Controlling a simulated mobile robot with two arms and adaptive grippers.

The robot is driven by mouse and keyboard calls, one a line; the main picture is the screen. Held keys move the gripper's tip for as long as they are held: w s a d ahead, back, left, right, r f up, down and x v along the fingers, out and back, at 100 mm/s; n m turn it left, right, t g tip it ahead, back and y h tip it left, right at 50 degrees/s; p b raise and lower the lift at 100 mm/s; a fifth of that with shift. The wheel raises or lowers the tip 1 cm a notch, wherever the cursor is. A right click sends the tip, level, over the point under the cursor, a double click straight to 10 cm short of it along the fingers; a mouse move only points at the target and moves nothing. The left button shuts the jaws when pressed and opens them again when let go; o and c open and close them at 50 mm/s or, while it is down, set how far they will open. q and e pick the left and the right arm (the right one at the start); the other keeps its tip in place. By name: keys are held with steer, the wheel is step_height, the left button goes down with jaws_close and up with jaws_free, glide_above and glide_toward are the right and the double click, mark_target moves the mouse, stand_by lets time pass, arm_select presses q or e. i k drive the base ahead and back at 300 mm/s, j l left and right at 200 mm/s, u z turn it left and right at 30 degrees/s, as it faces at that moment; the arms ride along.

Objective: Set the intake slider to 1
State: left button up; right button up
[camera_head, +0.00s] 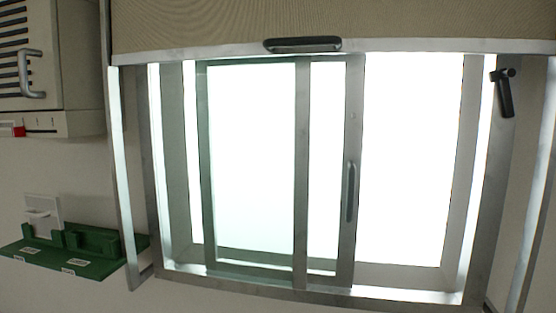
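A red slider knob (18,131) sits at the left picture edge, on the pale lower strip (65,124) of a wall unit. Several short dark marks run along the strip to the right of the knob. Neither of my grippers is in view.
The wall unit (78,60) has dark louvre slots and a metal handle (30,73). A green holder (95,242) is on the wall below. A sliding window frame (302,180) fills the middle, with a beige blind (330,20) above it.

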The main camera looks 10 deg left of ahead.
mark_target(17, 131)
steer(key=u, duration=1.65)
